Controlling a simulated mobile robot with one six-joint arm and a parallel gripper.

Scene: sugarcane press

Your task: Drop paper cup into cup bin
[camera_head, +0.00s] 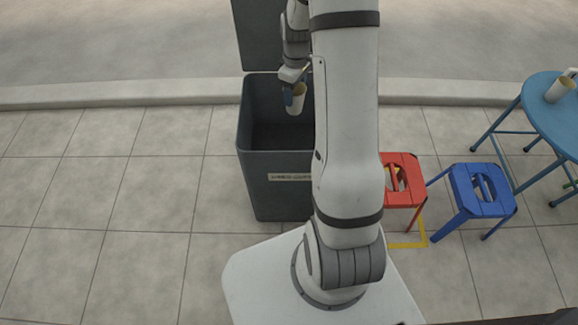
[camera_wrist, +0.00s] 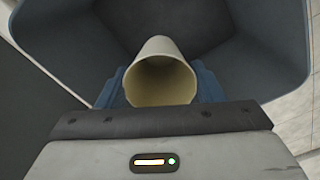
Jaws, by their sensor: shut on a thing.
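A cream paper cup (camera_head: 297,100) is held by my gripper (camera_head: 292,96), over the open top of the dark grey cup bin (camera_head: 277,190). In the wrist view the cup (camera_wrist: 160,75) lies between two blue fingers, its open mouth facing the camera. My gripper (camera_wrist: 160,92) is shut on it. The bin's inner walls (camera_wrist: 255,50) surround the cup in that view. The bin has a label on its front and its lid (camera_head: 258,35) stands raised at the back. My arm hides the bin's right side.
A red stool (camera_head: 403,190) and a blue stool (camera_head: 480,190) stand to the right of the bin. A blue round table (camera_head: 555,115) at the far right holds another cup (camera_head: 560,89). A kerb runs behind the bin. The paving on the left is clear.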

